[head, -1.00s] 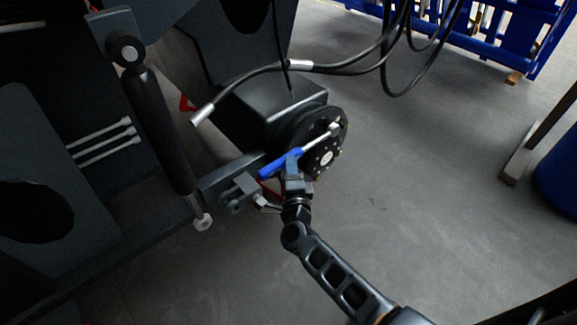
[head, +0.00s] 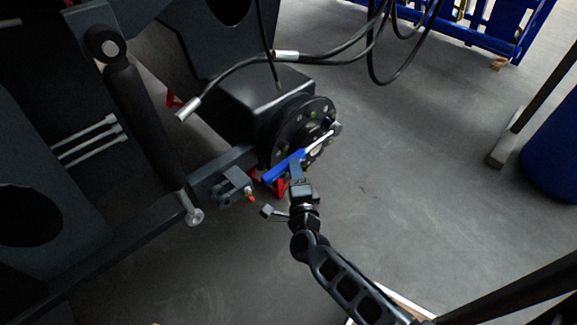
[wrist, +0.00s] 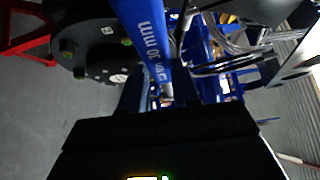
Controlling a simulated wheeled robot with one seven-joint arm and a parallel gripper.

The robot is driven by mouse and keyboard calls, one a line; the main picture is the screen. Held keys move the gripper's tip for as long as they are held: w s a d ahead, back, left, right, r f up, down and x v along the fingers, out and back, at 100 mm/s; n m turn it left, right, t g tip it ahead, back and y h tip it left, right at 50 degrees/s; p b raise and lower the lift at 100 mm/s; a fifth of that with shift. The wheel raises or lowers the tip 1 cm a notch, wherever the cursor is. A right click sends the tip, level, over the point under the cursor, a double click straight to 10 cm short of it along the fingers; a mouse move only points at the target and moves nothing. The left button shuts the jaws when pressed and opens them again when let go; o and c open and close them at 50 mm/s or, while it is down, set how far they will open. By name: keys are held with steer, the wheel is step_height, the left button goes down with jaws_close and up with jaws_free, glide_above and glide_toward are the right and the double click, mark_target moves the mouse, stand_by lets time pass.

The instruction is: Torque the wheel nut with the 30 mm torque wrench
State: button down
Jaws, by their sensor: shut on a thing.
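The torque wrench (head: 284,167) has a blue handle and a silver shaft slanting up to the right. My gripper (head: 296,168) is shut on its blue handle. In the wrist view the wrench (wrist: 146,40) shows "30 mm" lettering. The dark round wheel hub (head: 290,128) is behind the wrench, with several yellowish nuts on its face. The wrench head (head: 336,129) is in front of the hub's right edge; I cannot tell whether it touches a nut. The hub (wrist: 100,45) also shows left of the wrench in the wrist view, with greenish nuts.
A grey bracket (head: 232,185) projects from the chassis left of my gripper. A red stand (head: 280,187) shows below the hub. Black hoses (head: 345,50) hang above. A blue barrel (head: 558,150) stands at right. The floor between hub and barrel is clear.

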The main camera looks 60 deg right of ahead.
steer(key=shift+s+a, duration=0.25)
steer(key=shift+s, duration=0.9)
steer(key=shift+s+a, duration=0.25)
steer(key=shift+s, duration=0.9)
